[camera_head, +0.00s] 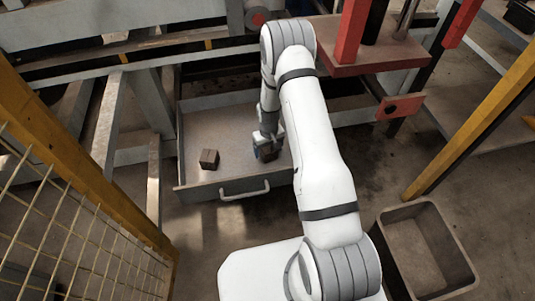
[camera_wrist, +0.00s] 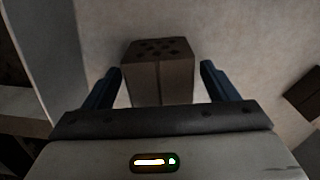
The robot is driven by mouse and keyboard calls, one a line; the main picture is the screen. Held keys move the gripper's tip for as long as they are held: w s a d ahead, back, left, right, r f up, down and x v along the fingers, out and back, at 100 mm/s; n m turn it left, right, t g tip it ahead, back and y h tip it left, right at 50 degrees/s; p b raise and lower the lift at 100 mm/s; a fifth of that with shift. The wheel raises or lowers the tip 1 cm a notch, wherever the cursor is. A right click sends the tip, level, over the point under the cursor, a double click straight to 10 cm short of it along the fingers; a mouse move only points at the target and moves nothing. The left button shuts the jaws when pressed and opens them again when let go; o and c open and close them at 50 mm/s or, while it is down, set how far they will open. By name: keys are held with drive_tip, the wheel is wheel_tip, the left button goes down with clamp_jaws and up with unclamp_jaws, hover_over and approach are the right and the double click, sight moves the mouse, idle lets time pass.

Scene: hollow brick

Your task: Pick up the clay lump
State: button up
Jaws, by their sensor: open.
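A brown clay block with several dark holes in its top face (camera_wrist: 158,75) stands on the drawer floor in the wrist view. It looks like the clay lump. My gripper (camera_wrist: 160,69) is open, with one blue finger on each side of the block and a visible gap on both sides. In the head view my gripper (camera_head: 267,146) reaches down at the right side of the drawer and hides most of this block. A second brown block (camera_head: 209,159) sits apart, left of my gripper in the drawer. It also shows at the right edge of the wrist view (camera_wrist: 303,95).
The open drawer (camera_head: 228,123) has low walls and a front handle (camera_head: 245,191). Its middle floor is bare. An empty bin (camera_head: 458,262) stands at the lower right.

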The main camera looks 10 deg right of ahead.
drive_tip(key=shift+f, duration=0.4)
drive_tip(key=shift+c, duration=0.6)
drive_tip(key=c, duration=1)
